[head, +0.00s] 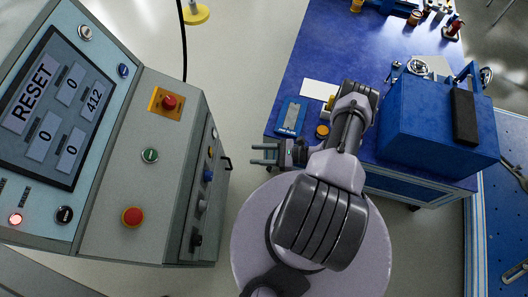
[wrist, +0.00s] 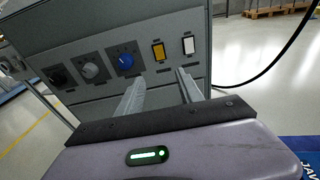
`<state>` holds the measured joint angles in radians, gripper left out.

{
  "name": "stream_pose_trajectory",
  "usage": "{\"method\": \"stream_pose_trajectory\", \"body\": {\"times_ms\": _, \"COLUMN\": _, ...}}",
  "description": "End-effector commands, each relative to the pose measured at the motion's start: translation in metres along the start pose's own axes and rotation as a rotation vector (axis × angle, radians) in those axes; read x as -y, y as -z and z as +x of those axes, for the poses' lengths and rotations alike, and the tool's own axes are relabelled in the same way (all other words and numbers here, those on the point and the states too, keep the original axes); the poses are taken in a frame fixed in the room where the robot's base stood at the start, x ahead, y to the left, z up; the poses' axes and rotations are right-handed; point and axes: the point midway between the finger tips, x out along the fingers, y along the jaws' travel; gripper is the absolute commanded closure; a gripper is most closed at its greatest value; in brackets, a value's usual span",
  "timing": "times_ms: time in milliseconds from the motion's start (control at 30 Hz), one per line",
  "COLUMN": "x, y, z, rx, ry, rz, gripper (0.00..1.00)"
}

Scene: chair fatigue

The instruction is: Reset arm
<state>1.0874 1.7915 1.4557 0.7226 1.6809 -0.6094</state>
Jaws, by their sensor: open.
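My gripper (head: 264,154) is open and empty in the head view, between the control console and the blue workbench, with its fingers toward the console. In the wrist view its two fingers (wrist: 158,92) stand apart in front of the console's side panel (wrist: 110,50). That panel carries a black knob (wrist: 57,77), a grey knob (wrist: 90,70), a blue knob (wrist: 126,62), a yellow button (wrist: 158,51) and a white button (wrist: 188,45). The console screen (head: 45,108) reads RESET, with several zeros and 412. The fingers appear to touch nothing.
The console top (head: 150,190) has a red button on a yellow plate (head: 168,102), a green button (head: 149,155) and another red button (head: 132,216). The blue workbench (head: 320,50) holds a large blue box (head: 425,125). A black cable (head: 184,40) hangs behind the console. Floor between them is clear.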

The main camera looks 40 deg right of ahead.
Motion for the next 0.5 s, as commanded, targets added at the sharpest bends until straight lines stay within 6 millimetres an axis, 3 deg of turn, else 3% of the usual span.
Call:
{"method": "stream_pose_trajectory", "body": {"times_ms": 167, "x": 0.000, "y": 0.000, "z": -0.020, "rx": 0.000, "ry": 0.000, "rz": 0.000, "gripper": 0.56}}
{"method": "stream_pose_trajectory", "body": {"times_ms": 500, "x": 0.000, "y": 0.000, "z": -0.021, "rx": 0.000, "ry": -0.001, "rz": 0.000, "gripper": 0.56}}
